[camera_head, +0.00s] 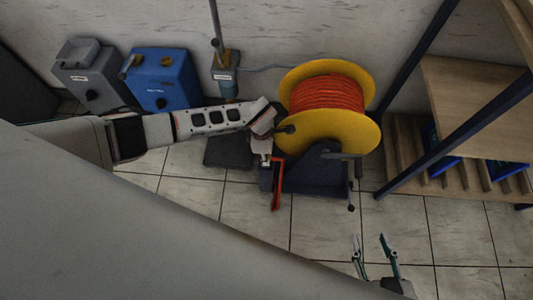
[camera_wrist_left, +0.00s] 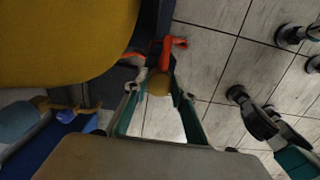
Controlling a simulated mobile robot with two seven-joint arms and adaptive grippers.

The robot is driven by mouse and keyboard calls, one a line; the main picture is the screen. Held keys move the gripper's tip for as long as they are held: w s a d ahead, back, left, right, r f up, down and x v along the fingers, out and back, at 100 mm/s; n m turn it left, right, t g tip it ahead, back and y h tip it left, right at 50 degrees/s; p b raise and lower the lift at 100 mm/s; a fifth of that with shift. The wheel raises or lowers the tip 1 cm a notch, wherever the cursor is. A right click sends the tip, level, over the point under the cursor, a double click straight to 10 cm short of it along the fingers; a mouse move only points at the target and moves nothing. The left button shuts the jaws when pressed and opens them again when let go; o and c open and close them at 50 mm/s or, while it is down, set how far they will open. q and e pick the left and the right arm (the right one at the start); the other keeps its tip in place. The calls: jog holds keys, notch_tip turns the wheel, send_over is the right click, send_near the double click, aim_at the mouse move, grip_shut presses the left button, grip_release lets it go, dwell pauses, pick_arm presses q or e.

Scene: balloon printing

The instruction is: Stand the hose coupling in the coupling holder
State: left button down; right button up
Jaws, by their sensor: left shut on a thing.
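My left gripper (camera_head: 266,158) is at the near left side of the hose reel (camera_head: 355,133), beside a red-orange piece (camera_head: 277,188). In the left wrist view my left gripper (camera_wrist_left: 160,91) is closed around a brass-coloured piece, the hose coupling (camera_wrist_left: 158,83), with red-orange material (camera_wrist_left: 166,52) just beyond it. My right gripper (camera_head: 370,241) is empty near the bottom of the head view, its two fingers apart. I cannot tell which part is the coupling holder.
The yellow reel carries red hose (camera_head: 327,92) on a dark stand (camera_head: 315,177). A grey unit (camera_head: 85,85), a blue unit (camera_head: 170,88) and a labelled post base (camera_head: 224,76) stand along the wall. A wooden shelf (camera_head: 470,90) is at right.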

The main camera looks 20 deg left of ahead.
pick_arm(q)
jog(key=shift+f, duration=0.35)
dwell(0.7)
jog(key=c, duration=1.6)
grip_release()
